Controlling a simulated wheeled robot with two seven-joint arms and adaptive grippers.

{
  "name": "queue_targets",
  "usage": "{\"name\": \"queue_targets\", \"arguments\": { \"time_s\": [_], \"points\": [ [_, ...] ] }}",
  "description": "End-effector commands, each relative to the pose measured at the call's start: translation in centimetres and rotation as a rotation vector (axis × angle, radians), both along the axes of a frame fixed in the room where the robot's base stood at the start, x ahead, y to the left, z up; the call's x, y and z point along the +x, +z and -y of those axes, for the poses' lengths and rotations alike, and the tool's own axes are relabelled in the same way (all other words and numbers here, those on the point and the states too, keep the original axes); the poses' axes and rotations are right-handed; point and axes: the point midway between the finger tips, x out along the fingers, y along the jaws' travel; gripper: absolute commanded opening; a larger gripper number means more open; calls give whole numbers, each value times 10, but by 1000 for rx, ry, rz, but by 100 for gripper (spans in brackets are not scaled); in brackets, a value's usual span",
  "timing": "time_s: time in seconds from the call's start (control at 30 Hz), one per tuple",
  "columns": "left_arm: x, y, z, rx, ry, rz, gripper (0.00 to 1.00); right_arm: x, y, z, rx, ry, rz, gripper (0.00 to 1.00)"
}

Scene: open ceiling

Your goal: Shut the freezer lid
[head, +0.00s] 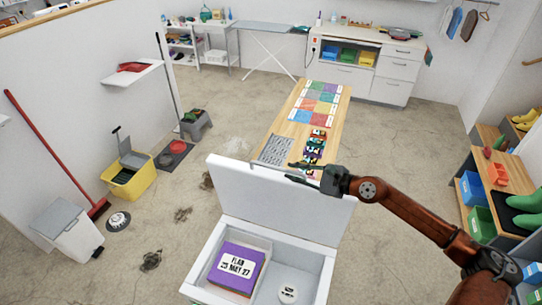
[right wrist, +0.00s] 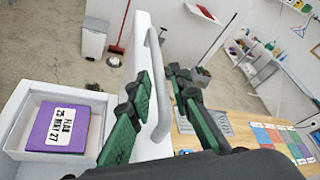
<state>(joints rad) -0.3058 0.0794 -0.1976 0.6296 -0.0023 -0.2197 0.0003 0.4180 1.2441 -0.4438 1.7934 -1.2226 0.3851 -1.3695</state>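The white chest freezer (head: 205,255) stands at the bottom middle of the head view. Its white lid (head: 250,195) is raised and leans back. My right gripper (head: 303,174) is at the lid's top edge with its dark green fingers apart. In the right wrist view a white bar handle (right wrist: 160,95) on the lid (right wrist: 140,35) lies between the two open fingers (right wrist: 165,100); contact cannot be told. Inside the freezer is a purple labelled box (head: 237,265) in a pale bin, also seen in the right wrist view (right wrist: 68,128). My left gripper is not in view.
A wooden table (head: 335,110) with coloured cards stands just behind the lid. A yellow mop bucket (head: 128,182), a white bin (head: 70,232) and a red broom (head: 50,145) are on the left. Shelves with shoes (head: 500,180) stand at the right. Floor left of the freezer is mostly clear.

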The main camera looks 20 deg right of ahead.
Motion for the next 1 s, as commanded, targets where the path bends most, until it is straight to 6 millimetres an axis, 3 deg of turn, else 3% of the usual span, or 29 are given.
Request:
{"name": "queue_targets", "arguments": {
  "time_s": [0.13, 0.53, 1.0],
  "points": [
    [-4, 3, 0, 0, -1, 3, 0, 4, 0, -7, -25, 14, 6, 19],
    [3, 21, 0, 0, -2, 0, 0, 56, -21, -49, -20, 21, 0, 19],
    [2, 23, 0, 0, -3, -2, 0, 63, -27, -54, -21, 16, 0, 17]
  ]
}}
